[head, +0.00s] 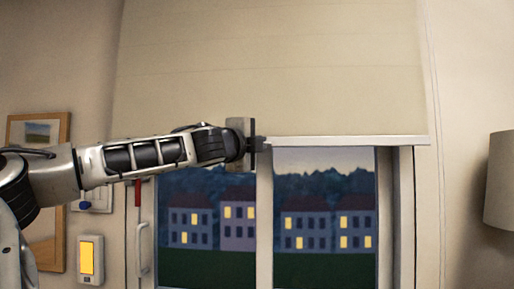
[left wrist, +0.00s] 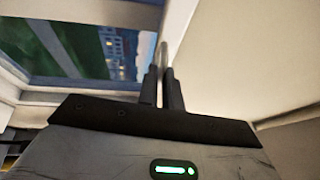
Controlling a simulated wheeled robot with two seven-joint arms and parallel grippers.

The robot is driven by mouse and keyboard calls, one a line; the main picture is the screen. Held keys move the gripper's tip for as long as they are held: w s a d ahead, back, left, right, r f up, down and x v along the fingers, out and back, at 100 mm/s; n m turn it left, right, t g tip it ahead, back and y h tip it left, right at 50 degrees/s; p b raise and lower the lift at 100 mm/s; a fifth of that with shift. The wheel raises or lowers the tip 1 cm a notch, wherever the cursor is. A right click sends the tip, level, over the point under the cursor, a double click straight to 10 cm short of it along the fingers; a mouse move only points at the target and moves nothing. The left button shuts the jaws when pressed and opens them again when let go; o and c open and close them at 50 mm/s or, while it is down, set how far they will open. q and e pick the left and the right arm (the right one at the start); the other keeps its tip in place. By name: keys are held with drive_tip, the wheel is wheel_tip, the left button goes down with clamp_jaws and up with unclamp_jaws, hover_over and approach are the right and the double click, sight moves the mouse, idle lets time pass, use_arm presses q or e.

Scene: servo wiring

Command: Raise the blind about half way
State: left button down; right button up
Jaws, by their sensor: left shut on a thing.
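The cream blind (head: 280,65) hangs over the upper part of the window, and its pale bottom bar (head: 350,141) runs across the window's upper area. Below the bar the glass is uncovered. My left gripper (head: 262,144) is at the left part of the bar and shut on it. In the left wrist view the two dark fingers (left wrist: 166,88) are close together on the thin edge of the bar, with the blind's pale cloth (left wrist: 245,60) to the right. The gripper hides part of the bar's left end. My right gripper is not in view.
The window (head: 325,215) shows houses at dusk, with a white handle (head: 143,250) at its left. A framed picture (head: 38,133) and a wall panel with a yellow screen (head: 90,260) are at the left. A lampshade (head: 501,180) stands at the right edge.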

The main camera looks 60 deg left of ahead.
use_arm(q)
drive_tip(key=c, duration=1.6)
unclamp_jaws()
drive_tip(key=shift+o, duration=0.2)
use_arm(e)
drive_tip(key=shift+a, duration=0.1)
use_arm(q)
drive_tip(key=shift+s, duration=0.1)
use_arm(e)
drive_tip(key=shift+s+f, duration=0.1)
use_arm(q)
drive_tip(key=b+v, duration=0.2)
drive_tip(key=v, duration=1.4)
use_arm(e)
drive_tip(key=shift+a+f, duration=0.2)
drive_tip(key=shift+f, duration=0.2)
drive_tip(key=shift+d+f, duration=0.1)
